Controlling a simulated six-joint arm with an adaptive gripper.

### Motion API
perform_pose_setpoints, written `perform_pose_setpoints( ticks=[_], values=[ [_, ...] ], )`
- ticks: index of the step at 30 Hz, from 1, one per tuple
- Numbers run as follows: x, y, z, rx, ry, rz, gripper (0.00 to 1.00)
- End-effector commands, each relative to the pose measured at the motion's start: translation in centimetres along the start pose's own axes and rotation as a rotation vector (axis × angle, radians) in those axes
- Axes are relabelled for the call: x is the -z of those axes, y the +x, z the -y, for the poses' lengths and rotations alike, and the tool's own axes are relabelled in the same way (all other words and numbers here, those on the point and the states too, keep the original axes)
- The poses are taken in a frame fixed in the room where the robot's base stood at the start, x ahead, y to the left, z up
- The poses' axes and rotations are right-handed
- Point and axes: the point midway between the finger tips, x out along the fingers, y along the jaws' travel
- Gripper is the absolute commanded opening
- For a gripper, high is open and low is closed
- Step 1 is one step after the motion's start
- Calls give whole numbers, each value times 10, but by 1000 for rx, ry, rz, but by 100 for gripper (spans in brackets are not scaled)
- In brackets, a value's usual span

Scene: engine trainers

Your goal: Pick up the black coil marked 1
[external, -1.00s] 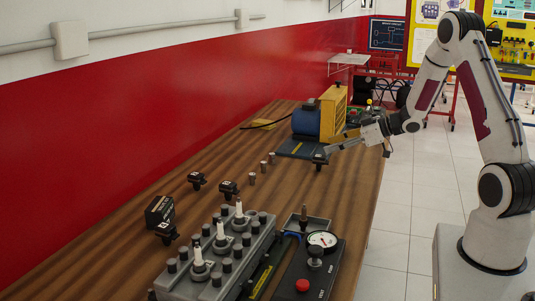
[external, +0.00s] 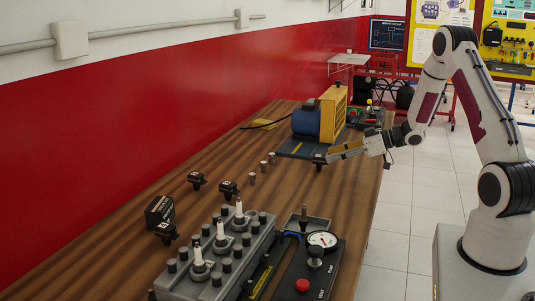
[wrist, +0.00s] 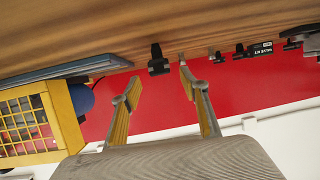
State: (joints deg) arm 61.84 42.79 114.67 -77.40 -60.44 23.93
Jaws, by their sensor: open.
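Several black coils with small white labels stand on the wooden bench; I cannot read their numbers. One coil (external: 319,161) is nearest my gripper (external: 331,156), just past its fingertips; it also shows in the wrist view (wrist: 158,62). Two more coils (external: 197,180) (external: 229,190) stand further left, and another coil (external: 166,233) is beside a black box. My gripper (wrist: 160,78) is open and low over the bench's right side, roughly level. In the upside-down wrist view, the nearest coil appears beyond and between the two yellow-padded fingers, with nothing held.
A blue and yellow machine (external: 320,122) stands just behind the gripper. Several metal cylinders (external: 264,167) stand left of the nearest coil. A grey engine block with spark plugs (external: 205,265) and a gauge panel (external: 310,270) fill the front. A black box (external: 159,211) stands left.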

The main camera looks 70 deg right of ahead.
Motion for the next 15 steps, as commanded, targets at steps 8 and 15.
perform_pose_setpoints(
  ticks=[8, 15],
  values=[
    [0, 9, 0, -1, 0, -1, 44],
    [0, 10, 0, -1, 0, 0, 44]
  ],
)
